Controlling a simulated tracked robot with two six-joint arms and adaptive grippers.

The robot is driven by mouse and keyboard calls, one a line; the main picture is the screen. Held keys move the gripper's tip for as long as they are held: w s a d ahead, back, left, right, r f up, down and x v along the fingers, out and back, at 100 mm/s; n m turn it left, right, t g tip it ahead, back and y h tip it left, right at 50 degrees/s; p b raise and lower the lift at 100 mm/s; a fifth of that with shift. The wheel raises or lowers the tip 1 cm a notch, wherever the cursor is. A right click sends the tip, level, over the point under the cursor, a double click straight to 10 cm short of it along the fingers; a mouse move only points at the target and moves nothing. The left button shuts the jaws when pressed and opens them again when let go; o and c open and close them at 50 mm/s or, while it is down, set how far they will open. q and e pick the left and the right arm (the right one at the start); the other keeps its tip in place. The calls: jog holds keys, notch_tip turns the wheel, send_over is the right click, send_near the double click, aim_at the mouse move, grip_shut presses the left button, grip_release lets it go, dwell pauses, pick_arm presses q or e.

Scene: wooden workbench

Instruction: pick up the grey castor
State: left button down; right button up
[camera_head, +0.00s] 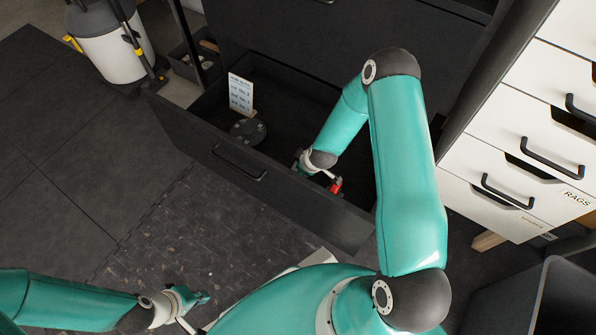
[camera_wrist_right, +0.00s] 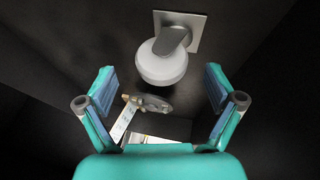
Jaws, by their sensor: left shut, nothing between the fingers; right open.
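The grey castor shows in the right wrist view, with a pale round wheel (camera_wrist_right: 162,66), a grey fork and a square mounting plate (camera_wrist_right: 199,35). It lies on a dark surface. My right gripper (camera_wrist_right: 160,90) is open, with its fingers spread wide and the castor ahead of and partly between them; they do not appear closed on it. In the head view my right gripper (camera_head: 318,175) is down inside the open drawer and partly hidden, and I cannot make out the castor there. My left gripper (camera_head: 203,298) is shut and empty at lower left, outside the drawer.
The open dark drawer (camera_head: 215,160) has a front wall and handle. Inside stand a dark round object (camera_head: 248,130) and a printed card (camera_head: 241,95). A small red item (camera_head: 335,186) shows beside my right gripper. White drawers (camera_head: 520,150) stand at right, a grey bin (camera_head: 565,300) below.

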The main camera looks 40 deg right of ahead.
jog(key=b+x, duration=0.1)
jog(key=x, duration=0.3)
jog(key=shift+s+a, duration=0.1)
jog(key=c, duration=1.4)
jog(key=shift+c, duration=0.2)
